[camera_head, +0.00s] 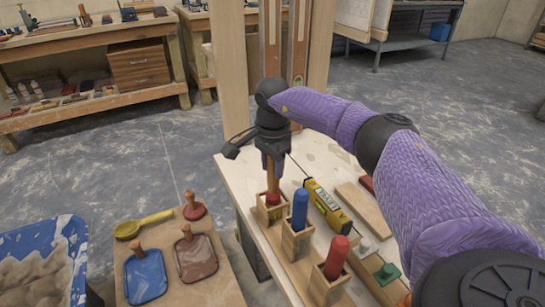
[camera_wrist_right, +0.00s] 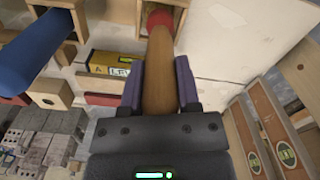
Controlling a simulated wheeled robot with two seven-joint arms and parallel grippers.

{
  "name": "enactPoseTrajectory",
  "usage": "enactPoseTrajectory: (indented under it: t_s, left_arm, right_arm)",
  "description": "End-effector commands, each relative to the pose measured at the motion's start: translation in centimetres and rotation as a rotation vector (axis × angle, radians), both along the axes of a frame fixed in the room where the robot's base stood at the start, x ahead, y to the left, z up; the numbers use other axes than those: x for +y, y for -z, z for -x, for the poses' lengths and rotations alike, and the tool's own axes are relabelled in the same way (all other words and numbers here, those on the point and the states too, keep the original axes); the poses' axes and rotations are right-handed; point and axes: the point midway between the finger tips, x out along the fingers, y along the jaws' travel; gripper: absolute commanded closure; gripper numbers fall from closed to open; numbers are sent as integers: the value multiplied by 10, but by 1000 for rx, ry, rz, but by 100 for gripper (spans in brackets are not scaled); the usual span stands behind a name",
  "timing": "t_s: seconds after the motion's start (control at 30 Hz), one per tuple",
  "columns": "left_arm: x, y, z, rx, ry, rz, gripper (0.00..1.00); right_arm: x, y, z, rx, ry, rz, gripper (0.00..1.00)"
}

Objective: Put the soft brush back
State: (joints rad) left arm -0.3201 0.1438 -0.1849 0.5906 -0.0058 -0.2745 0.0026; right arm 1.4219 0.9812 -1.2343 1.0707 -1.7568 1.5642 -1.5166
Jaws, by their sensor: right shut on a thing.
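My right gripper (camera_head: 270,163) is shut on the wooden handle of a tool with a red part at its lower end, which I take to be the soft brush (camera_head: 272,186). In the right wrist view, the handle (camera_wrist_right: 160,75) lies between both fingers (camera_wrist_right: 159,88), and the red part sits within the box opening. Its bristles are hidden. My left gripper is not in view.
A blue handle (camera_head: 300,209) and a red handle (camera_head: 337,257) stand in neighbouring holder boxes. A yellow level (camera_head: 327,204) lies beside them. At the left, a board carries a yellow scoop (camera_head: 145,223) and several knobbed pads. A blue tub (camera_head: 75,245) holds mortar.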

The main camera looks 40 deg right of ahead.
Motion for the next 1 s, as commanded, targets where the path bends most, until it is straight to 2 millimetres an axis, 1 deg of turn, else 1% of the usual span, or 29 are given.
enactPoseTrajectory:
  t_s: [0.43, 0.47, 0.5, 0.57, 0.6, 0.63, 0.67, 0.87, 0.93, 0.97, 1.0]
  left_arm:
    - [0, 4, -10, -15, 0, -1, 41]
    - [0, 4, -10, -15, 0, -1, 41]
    - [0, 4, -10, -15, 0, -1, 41]
    - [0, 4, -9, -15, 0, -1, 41]
    - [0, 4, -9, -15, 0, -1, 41]
    - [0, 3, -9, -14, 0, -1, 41]
    - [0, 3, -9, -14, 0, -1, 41]
    - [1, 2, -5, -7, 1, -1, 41]
    - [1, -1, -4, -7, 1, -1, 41]
    - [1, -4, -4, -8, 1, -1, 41]
    - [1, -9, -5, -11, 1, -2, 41]
  right_arm:
    - [0, 6, 0, 1, 0, 0, 100]
    - [0, 6, 0, 1, 0, 0, 56]
    - [0, 6, 0, 0, 0, 0, 48]
    - [0, 6, 0, 0, 0, 0, 35]
    - [0, 6, 0, 0, 0, 0, 27]
    - [0, 6, 0, 0, 0, 0, 20]
    - [0, 6, 0, 0, 0, 0, 17]
    - [0, 5, 0, 0, 0, 0, 17]
    - [0, -2, 0, -2, 0, 0, 17]
    - [0, -7, 0, -4, 0, 0, 17]
    - [0, -17, 0, -4, 0, 0, 17]
